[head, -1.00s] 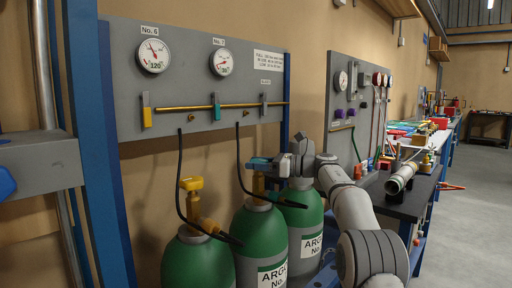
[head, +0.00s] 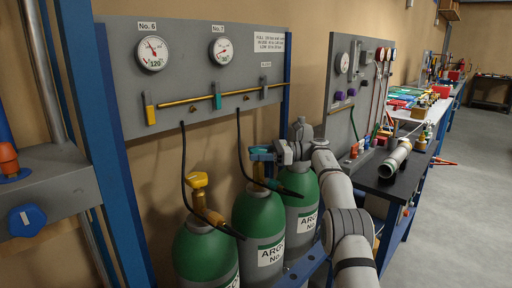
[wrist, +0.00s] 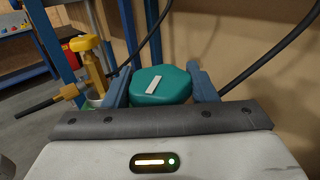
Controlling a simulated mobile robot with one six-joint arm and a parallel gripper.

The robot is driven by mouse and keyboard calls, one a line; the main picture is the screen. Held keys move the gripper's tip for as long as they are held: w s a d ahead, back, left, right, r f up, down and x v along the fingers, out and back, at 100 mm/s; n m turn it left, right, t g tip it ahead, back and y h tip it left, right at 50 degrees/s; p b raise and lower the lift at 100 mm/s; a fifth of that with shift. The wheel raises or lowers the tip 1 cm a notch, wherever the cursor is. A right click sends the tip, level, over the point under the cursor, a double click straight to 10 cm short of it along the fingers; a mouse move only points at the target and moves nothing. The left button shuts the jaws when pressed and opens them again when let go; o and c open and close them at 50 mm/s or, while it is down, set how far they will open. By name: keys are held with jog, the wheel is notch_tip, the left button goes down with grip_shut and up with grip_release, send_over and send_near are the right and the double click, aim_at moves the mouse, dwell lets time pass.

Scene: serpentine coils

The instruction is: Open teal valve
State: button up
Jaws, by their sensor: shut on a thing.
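A teal hexagonal valve knob (wrist: 160,92) with a white bar mark sits between the two blue fingers in the wrist view. In the head view my gripper (head: 263,156) is at the top of the middle green cylinder (head: 258,230), and the fingers mostly hide the knob. A teal lever (head: 216,96) hangs down from the brass pipe on the wall panel.
A cylinder with a yellow valve (head: 199,180) stands to the left, and another green cylinder (head: 301,205) to the right. Black hoses (head: 241,150) run from the panel to the valves. Gauge No. 7 (head: 220,51) is above. A dark bench (head: 395,175) stands further right.

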jog(key=shift+r, duration=0.1)
dwell(0.3)
jog(key=o, duration=1)
jog(key=shift+w, duration=0.1)
jog(key=shift+w+d+p, duration=0.25)
jog(key=shift+d+p, duration=0.55)
jog(key=shift+d, duration=0.5)
jog(key=shift+w+d+p, duration=0.25)
jog(key=shift+d+p, duration=0.6)
jog(key=shift+d, duration=0.45)
jog(key=shift+w+d+p, duration=0.25)
jog(key=shift+d+p, duration=0.55)
jog(key=shift+d, duration=0.5)
